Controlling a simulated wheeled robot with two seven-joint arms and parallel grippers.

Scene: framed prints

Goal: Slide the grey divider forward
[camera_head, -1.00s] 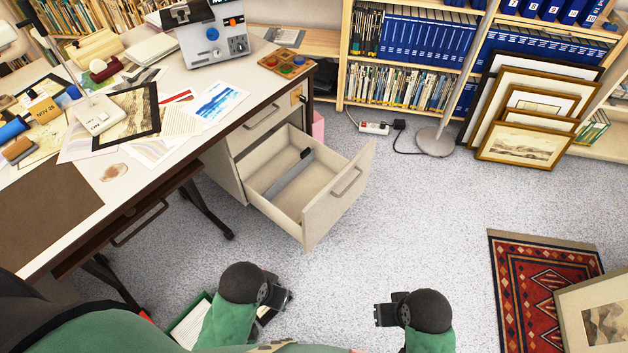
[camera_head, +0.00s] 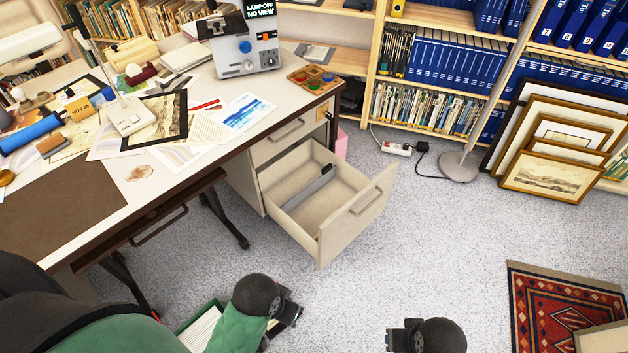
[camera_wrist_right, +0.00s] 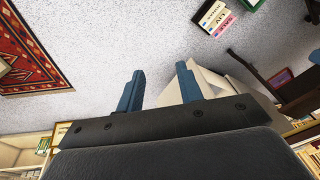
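The grey divider (camera_head: 308,190) is a thin strip with a dark upper end, standing slantwise inside the open beige drawer (camera_head: 368,216) of the desk pedestal. The drawer is pulled well out; in the right wrist view its pale outside (camera_wrist_right: 215,86) shows beyond the fingers. My right gripper (camera_head: 391,341) is low in the head view, in front of the drawer and apart from it. In the wrist view its two blue-grey fingers (camera_wrist_right: 160,90) are apart with nothing between them. My left gripper (camera_head: 292,310) is below the drawer's front left; its fingers are too dark to read.
The cluttered desk (camera_head: 90,236) stands at left, with a handled tray under its top. A lamp base (camera_head: 459,166) and power strip (camera_head: 396,148) are on the floor behind the drawer. Framed prints (camera_head: 553,177) lean at right. A red rug (camera_head: 562,310) lies front right; carpet between is clear.

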